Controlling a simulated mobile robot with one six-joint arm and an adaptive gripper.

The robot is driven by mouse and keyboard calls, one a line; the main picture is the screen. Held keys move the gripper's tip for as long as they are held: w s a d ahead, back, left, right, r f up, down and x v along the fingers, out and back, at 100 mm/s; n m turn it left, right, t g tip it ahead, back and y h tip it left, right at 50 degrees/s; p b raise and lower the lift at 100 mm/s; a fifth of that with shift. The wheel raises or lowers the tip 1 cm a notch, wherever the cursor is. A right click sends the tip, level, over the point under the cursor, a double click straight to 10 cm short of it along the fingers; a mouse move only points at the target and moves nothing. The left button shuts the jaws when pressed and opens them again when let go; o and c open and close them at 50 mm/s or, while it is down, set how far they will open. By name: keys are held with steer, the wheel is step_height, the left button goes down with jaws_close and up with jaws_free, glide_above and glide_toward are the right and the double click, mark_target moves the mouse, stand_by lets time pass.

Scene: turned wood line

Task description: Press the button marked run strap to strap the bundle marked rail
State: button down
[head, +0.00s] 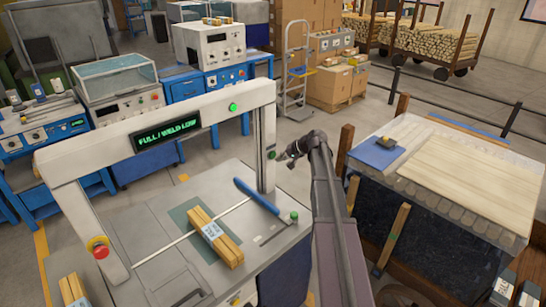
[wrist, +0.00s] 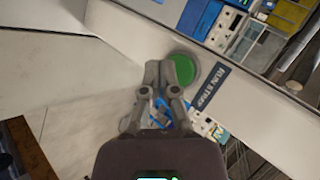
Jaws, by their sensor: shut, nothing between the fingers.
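The green run strap button (wrist: 183,70) sits on a pale post beside a dark label reading RUN STRAP (wrist: 212,84) in the wrist view. In the head view a green button (head: 271,155) shows on the right post of the white strapping arch (head: 130,135). My gripper (wrist: 165,67) is shut and empty, its fingertips overlapping the button's left edge in the picture; I cannot tell whether they touch it. In the head view my gripper (head: 290,155) is just right of that post. A banded wood bundle (head: 228,246) lies on the machine bed under the arch; its label is too small to read.
A blue bar (head: 257,196) and another green button (head: 294,215) are on the bed's right side. A red stop button (head: 99,248) is on the left post. Another bundle (head: 74,290) lies at front left. A bench with boards (head: 465,185) stands right of my arm.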

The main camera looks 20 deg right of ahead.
steer(key=shift+w+a, duration=0.3)
steer(key=shift+w, duration=0.5)
stand_by(1.6)
steer(key=shift+s, duration=0.15)
steer(key=shift+s+d, duration=0.3)
steer(key=shift+s, duration=0.3)
steer(key=shift+s, duration=0.1)
stand_by(0.4)
steer(key=shift+s+d, duration=0.3)
steer(key=shift+s, duration=0.45)
steer(key=shift+s+d, duration=0.25)
steer(key=shift+s, duration=0.55)
steer(key=shift+s+d, duration=0.3)
steer(key=shift+s, duration=0.45)
steer(key=s+a+f+n+g+h, duration=0.3)
steer(key=s+a, duration=0.9)
steer(key=s+a+f+n+g+h, duration=0.3)
steer(key=s+a+n+g, duration=0.1)
steer(key=s+a, duration=0.8)
steer(key=shift+f+h, duration=0.25)
steer(key=shift+h, duration=0.05)
